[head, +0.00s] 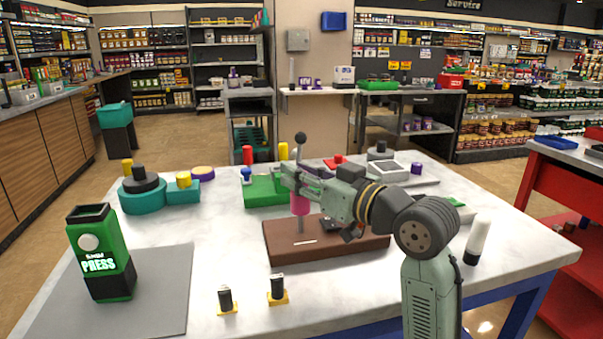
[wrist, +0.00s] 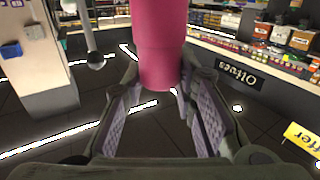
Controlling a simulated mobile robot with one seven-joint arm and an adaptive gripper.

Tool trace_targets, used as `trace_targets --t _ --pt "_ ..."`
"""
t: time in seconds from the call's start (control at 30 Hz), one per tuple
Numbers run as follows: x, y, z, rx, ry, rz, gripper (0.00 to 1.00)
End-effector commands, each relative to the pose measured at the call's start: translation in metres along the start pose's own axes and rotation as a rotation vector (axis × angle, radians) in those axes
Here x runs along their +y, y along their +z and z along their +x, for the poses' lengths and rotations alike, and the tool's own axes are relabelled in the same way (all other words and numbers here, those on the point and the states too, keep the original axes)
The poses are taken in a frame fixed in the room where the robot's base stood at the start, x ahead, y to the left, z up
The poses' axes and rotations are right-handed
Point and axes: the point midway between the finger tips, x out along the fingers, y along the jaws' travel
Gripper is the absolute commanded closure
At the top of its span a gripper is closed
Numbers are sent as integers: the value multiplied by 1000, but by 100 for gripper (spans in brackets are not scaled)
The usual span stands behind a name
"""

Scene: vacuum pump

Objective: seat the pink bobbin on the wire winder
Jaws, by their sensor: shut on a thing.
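The pink bobbin (head: 300,204) is upright below my gripper (head: 298,181) in the head view, over the left part of a brown block. My gripper is shut on its upper part. In the wrist view the pink bobbin (wrist: 162,45) fills the top middle, between the fingers of my gripper (wrist: 165,105). The wire winder appears to be the brown base (head: 375,248), with a thin upright pin (head: 300,224) just under the bobbin. I cannot tell whether the pin enters the bobbin. A small dark fitting (head: 332,224) lies on the base, partly behind my wrist.
A black ball-topped post (head: 300,138) rises behind my gripper. A green block (head: 262,190) with red, yellow and blue pegs stands behind left. A teal fixture (head: 142,197), a green press box (head: 100,255) and a white cylinder (head: 478,242) stand around.

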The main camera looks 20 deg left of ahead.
Motion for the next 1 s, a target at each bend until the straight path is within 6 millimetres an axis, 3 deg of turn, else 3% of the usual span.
trace_targets --t 1.0 --pt "0 15 0 0 0 0 98"
